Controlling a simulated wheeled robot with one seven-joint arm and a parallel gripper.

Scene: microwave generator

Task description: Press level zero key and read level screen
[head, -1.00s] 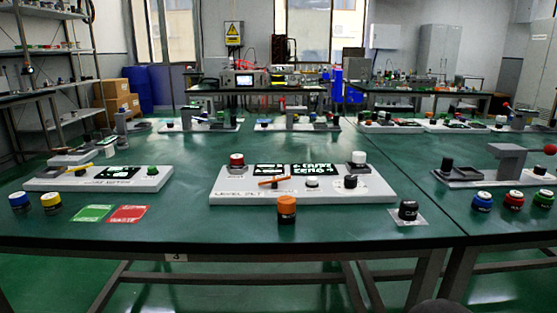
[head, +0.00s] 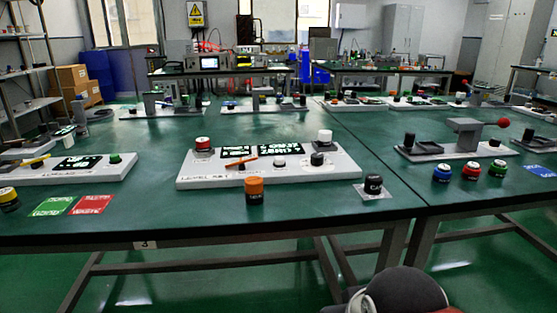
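The level panel (head: 330,178) is a white, slightly tilted block in the middle of the green table, with a "LEVEL" label at its front left. It carries a red button (head: 203,145), a left screen (head: 238,152), a right screen (head: 280,149), an orange lever (head: 240,162), a small white-topped key (head: 279,162), a black knob (head: 317,159) and a tall white-topped knob (head: 325,137). The screen text and key labels are too small to read surely. My gripper is not in view; a dark rounded part, likely of my arm, shows at the bottom right, apart from the panel.
An orange-topped cylinder (head: 254,190) stands just before the panel, and a black one (head: 373,185) at its right. Green (head: 52,206) and red (head: 91,205) cards lie front left. Another panel (head: 75,171) is left, and a grey one (head: 460,152) right with coloured knobs before it.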

